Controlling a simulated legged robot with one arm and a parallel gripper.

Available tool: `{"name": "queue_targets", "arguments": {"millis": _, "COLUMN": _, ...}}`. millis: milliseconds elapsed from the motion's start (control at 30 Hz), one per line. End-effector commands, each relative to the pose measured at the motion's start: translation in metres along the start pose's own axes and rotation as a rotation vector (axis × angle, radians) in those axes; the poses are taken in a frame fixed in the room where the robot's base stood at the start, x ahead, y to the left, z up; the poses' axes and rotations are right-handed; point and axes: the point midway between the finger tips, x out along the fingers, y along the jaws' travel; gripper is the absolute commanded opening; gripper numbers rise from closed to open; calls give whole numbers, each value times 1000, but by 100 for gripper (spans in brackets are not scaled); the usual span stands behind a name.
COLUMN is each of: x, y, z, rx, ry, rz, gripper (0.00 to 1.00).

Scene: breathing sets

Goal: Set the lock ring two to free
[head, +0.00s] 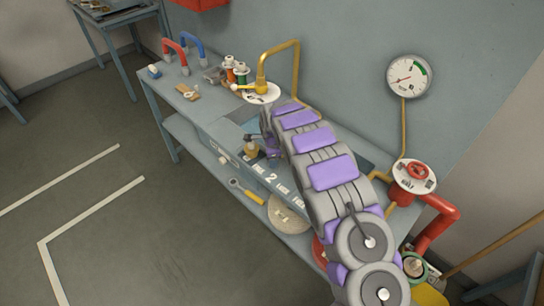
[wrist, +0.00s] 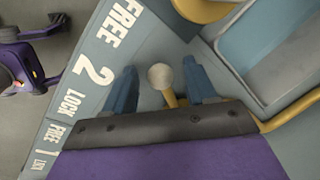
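In the wrist view a cream ball knob (wrist: 160,77) on a yellow stem (wrist: 170,98) stands between the fingers of my gripper (wrist: 161,85). The gripper is open, with a gap on each side of the knob. The stem runs back under the gripper, so its base is hidden. The knob lies level with the "2" (wrist: 92,75) on the grey panel, between FREE (wrist: 123,22) and LOCK. In the head view my gripper (head: 262,145) is over the bench's front panel, and my arm covers much of the bench behind it.
A yellow curved part (wrist: 205,8) is close above the fingers in the wrist view. A spanner with a yellow handle (head: 247,193) and a round disc (head: 288,214) are by the bench front. A red valve wheel (head: 417,171) is at right. Floor at left is clear.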

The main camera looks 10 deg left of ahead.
Motion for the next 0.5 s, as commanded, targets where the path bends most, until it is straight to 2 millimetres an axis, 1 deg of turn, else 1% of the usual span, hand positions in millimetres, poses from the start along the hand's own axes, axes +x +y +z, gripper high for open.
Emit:
{"name": "queue_targets", "arguments": {"millis": 267, "x": -3, "y": 0, "z": -1, "rx": 1, "ry": 0, "rz": 0, "gripper": 56}}
{"name": "queue_targets", "arguments": {"millis": 367, "x": -13, "y": 0, "z": -1, "rx": 1, "ry": 0, "rz": -1, "gripper": 56}}
{"name": "queue_targets", "arguments": {"millis": 467, "x": -30, "y": 0, "z": -1, "rx": 1, "ry": 0, "rz": -1, "gripper": 56}}
{"name": "queue_targets", "arguments": {"millis": 500, "x": -38, "y": 0, "z": -1, "rx": 1, "ry": 0, "rz": -1, "gripper": 56}}
